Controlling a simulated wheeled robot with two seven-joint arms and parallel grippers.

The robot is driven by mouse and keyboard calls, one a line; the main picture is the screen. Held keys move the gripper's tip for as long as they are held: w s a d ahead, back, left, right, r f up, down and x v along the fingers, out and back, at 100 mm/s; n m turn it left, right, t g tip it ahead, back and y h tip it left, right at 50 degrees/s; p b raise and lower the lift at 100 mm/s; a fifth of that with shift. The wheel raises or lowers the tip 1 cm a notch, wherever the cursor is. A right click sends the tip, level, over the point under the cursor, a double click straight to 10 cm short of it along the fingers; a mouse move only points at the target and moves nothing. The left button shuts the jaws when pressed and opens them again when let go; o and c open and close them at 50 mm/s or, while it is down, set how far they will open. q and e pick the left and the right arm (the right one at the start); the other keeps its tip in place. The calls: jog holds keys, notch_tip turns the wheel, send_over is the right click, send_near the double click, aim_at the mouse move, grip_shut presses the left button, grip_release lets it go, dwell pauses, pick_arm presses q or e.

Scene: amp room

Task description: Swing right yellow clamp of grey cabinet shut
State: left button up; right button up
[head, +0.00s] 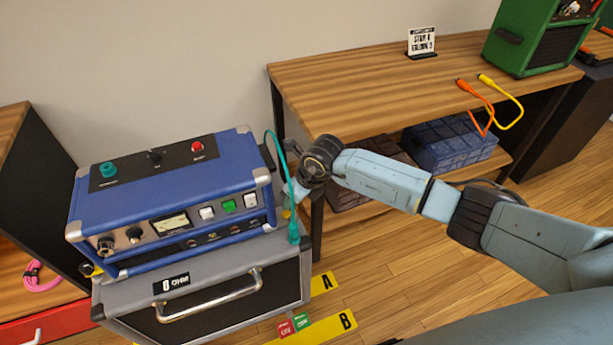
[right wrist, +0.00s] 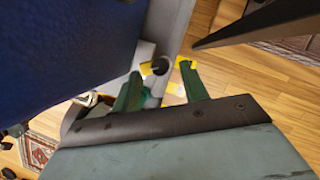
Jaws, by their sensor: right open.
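The grey cabinet (head: 218,292) stands on the floor at the left, with the blue amp head (head: 165,200) on top. The right yellow clamp (head: 286,213) shows only as a small patch at the cabinet's right side, mostly hidden by my right gripper (head: 291,196). In the right wrist view, yellow parts of the clamp (right wrist: 147,68) show beside a dark round piece, just beyond the fingertips. My right gripper (right wrist: 161,82) is open, with its green fingers apart and nothing visibly held. Whether a finger touches the clamp I cannot tell. My left gripper is out of view.
A teal cable (head: 281,160) hangs beside my right gripper at the cabinet's right side. A wooden shelf table (head: 370,80) stands behind and to the right. Open floor (head: 400,270) lies to the right.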

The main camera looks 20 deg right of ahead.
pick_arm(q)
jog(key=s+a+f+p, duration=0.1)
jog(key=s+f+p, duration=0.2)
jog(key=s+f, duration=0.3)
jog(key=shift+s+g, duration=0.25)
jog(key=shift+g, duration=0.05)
pick_arm(e)
jog(key=v, duration=1)
jog(key=shift+r, duration=0.3)
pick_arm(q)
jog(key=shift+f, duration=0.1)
